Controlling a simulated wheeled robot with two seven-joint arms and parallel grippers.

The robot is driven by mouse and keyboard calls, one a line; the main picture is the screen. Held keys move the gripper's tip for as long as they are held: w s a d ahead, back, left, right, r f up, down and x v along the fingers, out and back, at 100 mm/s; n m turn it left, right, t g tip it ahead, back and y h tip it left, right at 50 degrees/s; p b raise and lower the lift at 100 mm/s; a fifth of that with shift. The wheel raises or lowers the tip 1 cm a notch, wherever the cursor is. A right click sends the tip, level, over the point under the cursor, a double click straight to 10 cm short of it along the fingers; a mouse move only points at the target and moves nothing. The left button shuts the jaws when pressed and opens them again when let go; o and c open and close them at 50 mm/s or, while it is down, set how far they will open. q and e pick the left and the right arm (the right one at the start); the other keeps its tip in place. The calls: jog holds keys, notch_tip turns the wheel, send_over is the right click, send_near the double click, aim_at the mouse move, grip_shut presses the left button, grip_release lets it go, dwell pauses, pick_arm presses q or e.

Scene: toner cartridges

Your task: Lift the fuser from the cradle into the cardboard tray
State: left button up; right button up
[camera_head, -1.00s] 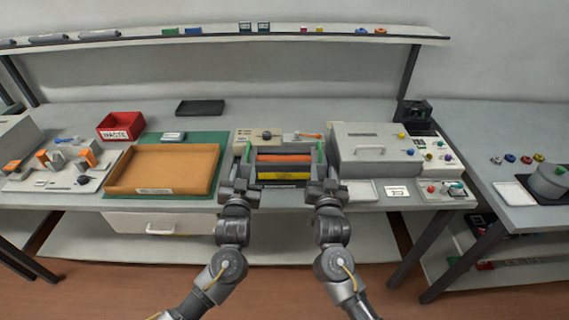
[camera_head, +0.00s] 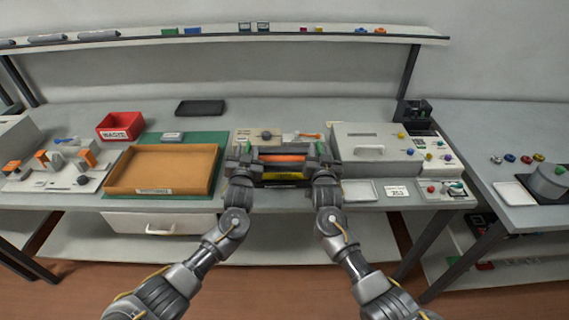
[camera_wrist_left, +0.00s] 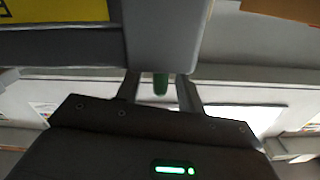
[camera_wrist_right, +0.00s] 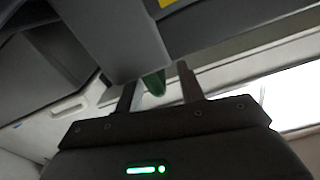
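The fuser (camera_head: 281,166), a dark unit with an orange roller and a yellow strip, sits in the cradle at the middle of the bench. Its yellow label shows in the left wrist view (camera_wrist_left: 55,10). My left gripper (camera_head: 243,163) is at the fuser's left end and my right gripper (camera_head: 321,164) at its right end. In each wrist view a green tab, (camera_wrist_left: 160,84) and (camera_wrist_right: 154,82), stands between spread fingers, with gaps beside it. The cradle is mostly hidden by the fuser and my grippers. The brown cardboard tray (camera_head: 165,168) lies empty to the left.
A red waste bin (camera_head: 120,124) stands at the back left. A grey machine (camera_head: 372,150) stands close on the right. A shelf (camera_head: 210,36) runs above.

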pick_arm(q)
jog(key=shift+w, duration=0.45)
pick_arm(e)
jog(key=shift+w, duration=0.5)
pick_arm(q)
grip_shut()
pick_arm(e)
grip_shut()
dwell(0.4)
pick_arm(q)
jog(key=shift+r, duration=0.25)
pick_arm(e)
jog(key=shift+r, duration=0.25)
